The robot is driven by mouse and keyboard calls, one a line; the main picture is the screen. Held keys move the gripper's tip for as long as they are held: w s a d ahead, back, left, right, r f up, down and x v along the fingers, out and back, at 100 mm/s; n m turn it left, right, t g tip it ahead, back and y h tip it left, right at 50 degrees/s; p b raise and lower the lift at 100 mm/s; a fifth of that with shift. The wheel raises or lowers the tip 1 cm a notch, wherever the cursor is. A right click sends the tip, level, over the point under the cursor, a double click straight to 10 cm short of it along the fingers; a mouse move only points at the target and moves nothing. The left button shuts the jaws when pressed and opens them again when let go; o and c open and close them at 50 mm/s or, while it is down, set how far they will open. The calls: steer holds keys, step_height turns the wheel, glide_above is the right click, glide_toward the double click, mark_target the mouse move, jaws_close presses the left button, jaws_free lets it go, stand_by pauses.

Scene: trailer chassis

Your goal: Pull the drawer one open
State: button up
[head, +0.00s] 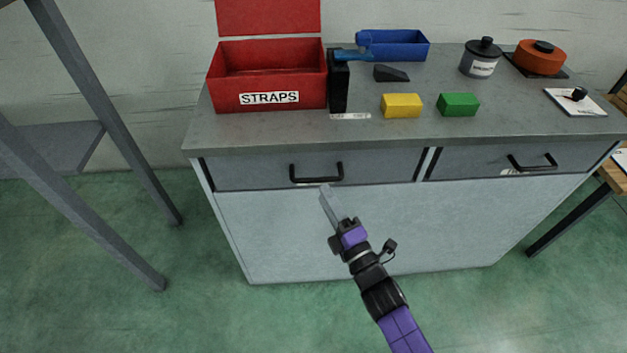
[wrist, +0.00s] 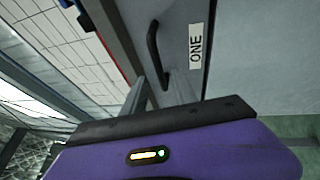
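The drawer labelled ONE shows in the wrist view, with its white label (wrist: 196,46) beside a black bar handle (wrist: 154,45). In the head view this looks like the left drawer (head: 255,172) of the grey workbench, shut, with its handle (head: 316,178) on the front. My gripper (head: 325,198) is just below and in front of that handle. In the wrist view its two grey fingers (wrist: 162,90) are spread apart, with the near end of the handle showing between them. I cannot tell whether they touch it. The label is mostly hidden in the head view.
A second shut drawer (head: 480,162) with a black handle is on the right. The benchtop (head: 270,130) holds a red STRAPS box (head: 225,95), a blue bin (head: 405,45), yellow (head: 402,106) and green (head: 458,105) blocks. A grey metal frame (head: 105,125) stands left. The floor before the bench is clear.

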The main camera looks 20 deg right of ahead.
mark_target(317, 178)
steer(key=x, duration=0.6)
steer(key=shift+d+p, duration=0.1)
steer(key=shift+p, duration=0.3)
jaws_close()
stand_by(1.0)
